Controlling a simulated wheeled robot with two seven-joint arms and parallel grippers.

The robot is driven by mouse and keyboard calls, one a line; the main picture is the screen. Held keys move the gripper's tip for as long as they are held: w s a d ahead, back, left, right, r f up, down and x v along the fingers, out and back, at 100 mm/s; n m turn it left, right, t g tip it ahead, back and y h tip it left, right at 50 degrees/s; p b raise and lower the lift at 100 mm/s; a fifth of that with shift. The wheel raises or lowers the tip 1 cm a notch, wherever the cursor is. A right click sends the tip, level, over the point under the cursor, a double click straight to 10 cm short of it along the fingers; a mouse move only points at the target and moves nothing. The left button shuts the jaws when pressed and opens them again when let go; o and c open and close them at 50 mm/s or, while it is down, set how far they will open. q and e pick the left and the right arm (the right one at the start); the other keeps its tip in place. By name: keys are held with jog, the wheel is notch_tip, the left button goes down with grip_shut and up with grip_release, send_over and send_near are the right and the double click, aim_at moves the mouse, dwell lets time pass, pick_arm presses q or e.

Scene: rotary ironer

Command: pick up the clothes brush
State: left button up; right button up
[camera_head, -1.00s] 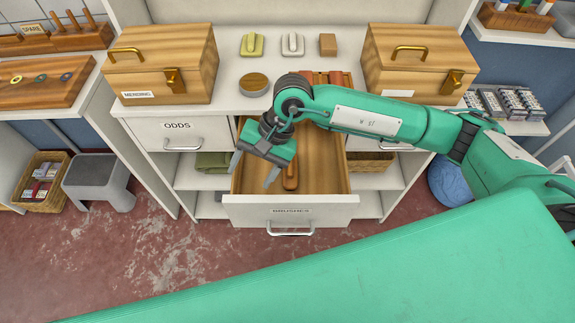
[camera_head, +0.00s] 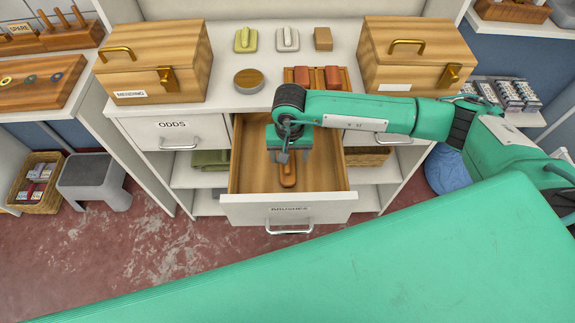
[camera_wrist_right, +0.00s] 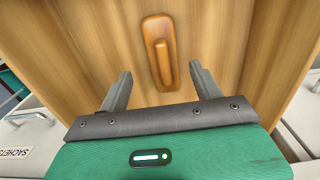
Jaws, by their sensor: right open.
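The clothes brush (camera_head: 288,172), brown wood with a raised grip, lies in the open drawer labelled BRUSHES (camera_head: 330,178). In the right wrist view the brush (camera_wrist_right: 160,50) lies lengthwise on the drawer floor, ahead of and between the open fingers. My right gripper (camera_head: 290,152) is over the drawer, pointing down; its fingers also show in the right wrist view (camera_wrist_right: 158,84), open and empty, apart from the brush. In the head view the gripper hides the brush's far end. My left gripper is not in view.
Two wooden boxes (camera_head: 153,62) (camera_head: 416,55) stand on the counter, with a round tin (camera_head: 248,80) and a tray of reddish-brown blocks (camera_head: 317,77) between them. The drawer walls surround the brush. The ODDS drawer (camera_head: 172,133) is shut.

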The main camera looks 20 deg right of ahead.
aim_at(288, 167)
jog(key=f, duration=0.1)
jog(key=f+p, duration=0.1)
jog(key=f, duration=0.2)
jog(key=shift+w+a+f, duration=0.15)
jog(key=shift+w+f, duration=0.1)
jog(key=shift+f, duration=0.3)
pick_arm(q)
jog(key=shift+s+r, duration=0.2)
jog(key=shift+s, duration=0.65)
pick_arm(e)
jog(key=c, duration=1.1)
